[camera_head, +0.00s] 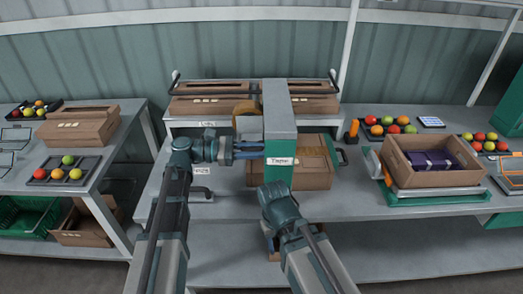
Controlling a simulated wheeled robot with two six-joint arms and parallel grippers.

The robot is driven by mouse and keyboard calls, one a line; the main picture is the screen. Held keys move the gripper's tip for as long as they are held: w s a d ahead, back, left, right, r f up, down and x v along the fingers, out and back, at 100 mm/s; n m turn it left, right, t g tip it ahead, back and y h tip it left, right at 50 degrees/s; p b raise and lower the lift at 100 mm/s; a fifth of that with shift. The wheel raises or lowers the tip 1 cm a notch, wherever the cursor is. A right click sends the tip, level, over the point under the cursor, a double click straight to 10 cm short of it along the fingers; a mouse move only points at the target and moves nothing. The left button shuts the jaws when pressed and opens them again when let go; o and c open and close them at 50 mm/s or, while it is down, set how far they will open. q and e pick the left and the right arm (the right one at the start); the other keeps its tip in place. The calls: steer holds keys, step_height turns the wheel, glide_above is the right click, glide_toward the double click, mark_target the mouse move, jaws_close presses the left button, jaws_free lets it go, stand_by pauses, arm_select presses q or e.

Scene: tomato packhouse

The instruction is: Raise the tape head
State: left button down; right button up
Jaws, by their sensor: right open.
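The tape head (279,128) is a tall block with a grey top and a green front that carries a white label. A tan tape roll (246,108) shows at its left. A brown carton (316,172) stands behind and beside it on the bench. My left gripper (252,150) points right, with its fingers at the left side of the green front. Its fingertips are partly hidden, so I cannot tell its grip or contact. My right gripper (275,188) is open, just below the green front. Its wrist covers most of the fingers.
Cartons (210,104) stand on a raised shelf behind. At right are an open carton with a dark purple item (432,178) and trays of tomatoes (389,126). A left bench (107,170) holds another carton and tomato trays. The grey bench (365,203) is bare at right front.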

arm_select(q)
steer(key=shift+r, duration=0.1)
stand_by(0.3)
step_height(320, 180, up, 6)
steer(key=p, duration=0.5)
steer(key=shift+f+p, duration=0.2)
steer(key=shift+p, duration=0.2)
steer(key=shift+w, duration=0.1)
steer(key=c, duration=0.8)
jaws_free()
steer(key=shift+o, duration=0.2)
steer(key=shift+f, duration=0.1)
steer(key=shift+a, duration=0.15)
